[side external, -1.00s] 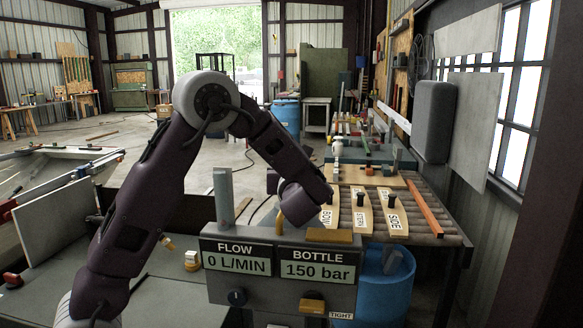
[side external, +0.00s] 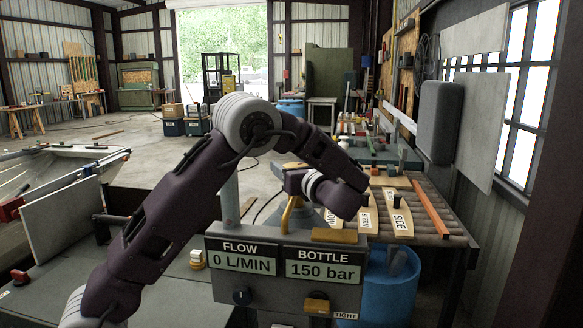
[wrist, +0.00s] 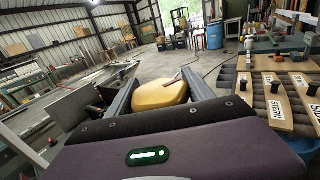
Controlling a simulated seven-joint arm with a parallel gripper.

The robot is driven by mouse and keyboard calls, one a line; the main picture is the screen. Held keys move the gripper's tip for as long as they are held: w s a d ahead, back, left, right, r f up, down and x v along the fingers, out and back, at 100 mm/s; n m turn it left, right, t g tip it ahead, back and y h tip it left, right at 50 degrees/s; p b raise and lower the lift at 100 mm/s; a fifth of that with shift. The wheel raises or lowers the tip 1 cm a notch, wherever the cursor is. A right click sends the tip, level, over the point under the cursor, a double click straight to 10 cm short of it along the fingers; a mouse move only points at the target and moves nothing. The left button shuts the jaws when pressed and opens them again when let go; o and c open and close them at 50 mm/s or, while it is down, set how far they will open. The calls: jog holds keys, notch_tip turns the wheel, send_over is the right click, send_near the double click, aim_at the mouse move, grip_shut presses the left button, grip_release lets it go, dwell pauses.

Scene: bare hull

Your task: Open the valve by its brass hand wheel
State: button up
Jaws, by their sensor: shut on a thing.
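My gripper (wrist: 158,95) is shut on a rounded yellow, brass-coloured piece (wrist: 160,93), which I take for the hand wheel. One grey finger lies on each side of it. A small lighter stub shows on its top at the right. My wrist and the box hide the fingertips and the valve body there. The box reads FLOW 0 L/MIN and BOTTLE 150 bar. A brass-coloured block (side external: 317,305) sits on its lower front, near a TIGHT label.
A brass-coloured piece (side external: 335,236) lies on the box top. A grey post (side external: 229,197) rises at its left. Labelled wooden pieces (side external: 398,220) lie on a roller bench at the right, above a blue drum (side external: 390,286). The floor beyond is mostly open.

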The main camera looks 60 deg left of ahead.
jog(key=o, duration=1.4)
jog(key=shift+c, duration=0.2)
jog(key=v, duration=0.7)
